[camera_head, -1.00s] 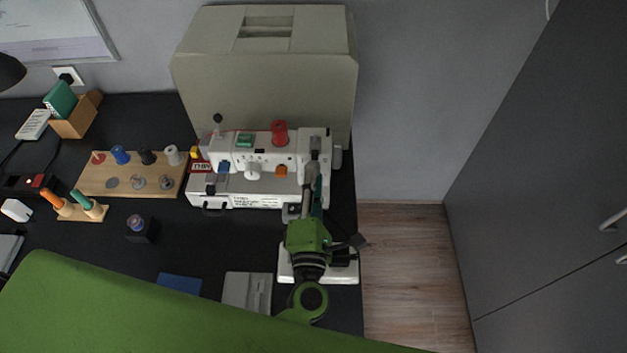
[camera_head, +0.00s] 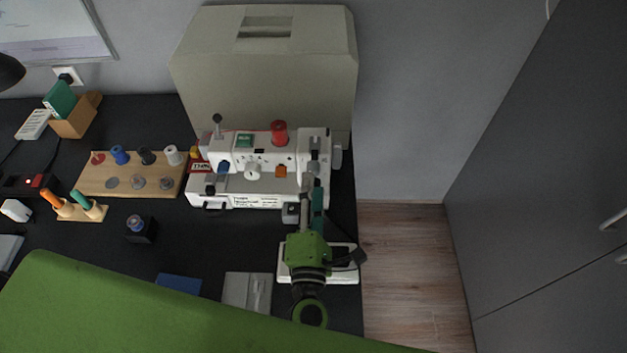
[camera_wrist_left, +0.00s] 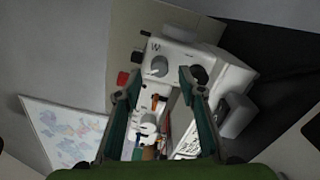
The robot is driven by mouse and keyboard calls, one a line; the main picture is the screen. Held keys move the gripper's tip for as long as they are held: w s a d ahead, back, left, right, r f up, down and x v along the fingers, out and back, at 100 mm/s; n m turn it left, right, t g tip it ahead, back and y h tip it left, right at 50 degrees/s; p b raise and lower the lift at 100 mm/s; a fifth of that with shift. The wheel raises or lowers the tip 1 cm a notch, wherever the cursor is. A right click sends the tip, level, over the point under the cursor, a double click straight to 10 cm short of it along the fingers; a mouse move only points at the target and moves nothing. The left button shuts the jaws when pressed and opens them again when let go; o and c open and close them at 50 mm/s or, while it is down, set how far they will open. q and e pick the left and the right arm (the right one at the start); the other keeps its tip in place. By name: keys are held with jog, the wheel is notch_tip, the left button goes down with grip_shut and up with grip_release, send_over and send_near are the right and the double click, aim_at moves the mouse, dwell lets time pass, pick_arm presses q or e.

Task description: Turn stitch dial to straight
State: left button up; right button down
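The white sewing machine (camera_head: 265,187) stands at the back right of the black desk. On its front is a white dial (camera_head: 252,171) with small marks above it, between a blue knob (camera_head: 224,167) and an orange one (camera_head: 281,171). My left gripper (camera_head: 313,168) is in front of the machine's right end and partly hides it. In the left wrist view its fingers (camera_wrist_left: 160,78) are apart, with a grey dial (camera_wrist_left: 157,66) by a "W" mark showing between the tips. Nothing is held; contact cannot be told. My right gripper is out of view.
A big beige case (camera_head: 265,85) stands behind the machine. A wooden spool board (camera_head: 110,181) is to its left. A white pedal-like object (camera_head: 345,272) lies under my left arm. A grey book-like item (camera_head: 246,291) lies near the front.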

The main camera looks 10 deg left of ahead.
pick_arm(q)
jog(key=s+d, duration=0.1)
jog(key=s, duration=0.8)
jog(key=shift+d+f, duration=0.15)
jog(key=shift+d, duration=0.15)
jog(key=shift+s, duration=0.15)
